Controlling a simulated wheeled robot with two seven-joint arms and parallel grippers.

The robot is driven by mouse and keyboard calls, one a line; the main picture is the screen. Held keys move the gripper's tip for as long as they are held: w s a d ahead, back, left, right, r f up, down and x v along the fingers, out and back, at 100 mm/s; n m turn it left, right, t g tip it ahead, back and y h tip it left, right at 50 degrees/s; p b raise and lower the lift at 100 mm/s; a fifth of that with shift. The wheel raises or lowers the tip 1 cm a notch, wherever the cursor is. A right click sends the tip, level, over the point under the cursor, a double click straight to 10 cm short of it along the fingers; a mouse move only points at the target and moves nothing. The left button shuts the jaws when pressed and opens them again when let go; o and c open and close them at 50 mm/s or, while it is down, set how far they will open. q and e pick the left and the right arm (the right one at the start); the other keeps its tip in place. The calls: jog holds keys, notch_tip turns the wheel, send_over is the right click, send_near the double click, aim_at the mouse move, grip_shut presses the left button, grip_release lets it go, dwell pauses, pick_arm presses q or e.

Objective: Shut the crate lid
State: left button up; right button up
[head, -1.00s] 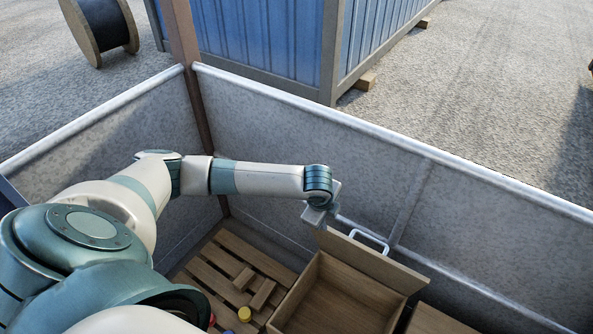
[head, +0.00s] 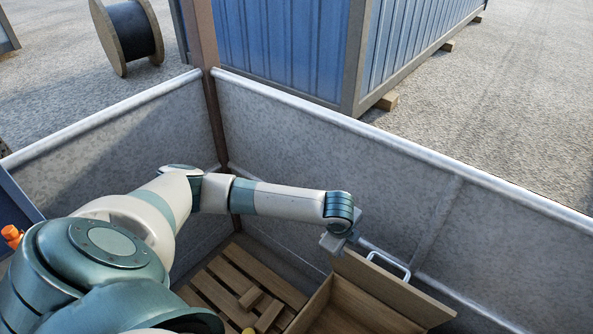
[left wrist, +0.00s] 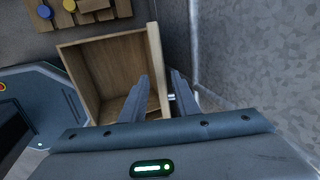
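The wooden crate (head: 320,306) stands at the bottom right of the head view, partly cut off by the frame edge. Its lid (head: 385,290) stands up, open, at the far side, with a pale handle (head: 388,265) on it. My left gripper (head: 338,243) is at the lid's left top corner. In the left wrist view the open crate (left wrist: 110,70) shows empty inside. My left fingers (left wrist: 166,75) are apart, with the lid's edge (left wrist: 156,70) between them; contact is unclear. My right gripper is out of view.
A slatted wooden pallet (head: 262,268) with loose blocks lies left of the crate. Grey panel walls (head: 330,160) rise close behind the crate and lid. A blue container (head: 280,45) and a cable reel (head: 128,35) stand outside the walls.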

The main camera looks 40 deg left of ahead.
pick_arm(q)
jog(key=shift+w+f+b, duration=0.15)
jog(key=shift+f+b, duration=0.45)
jog(key=shift+b, duration=0.1)
jog(key=shift+w, duration=0.1)
jog(key=shift+f+p, duration=0.1)
jog(key=shift+p, duration=0.35)
grip_shut()
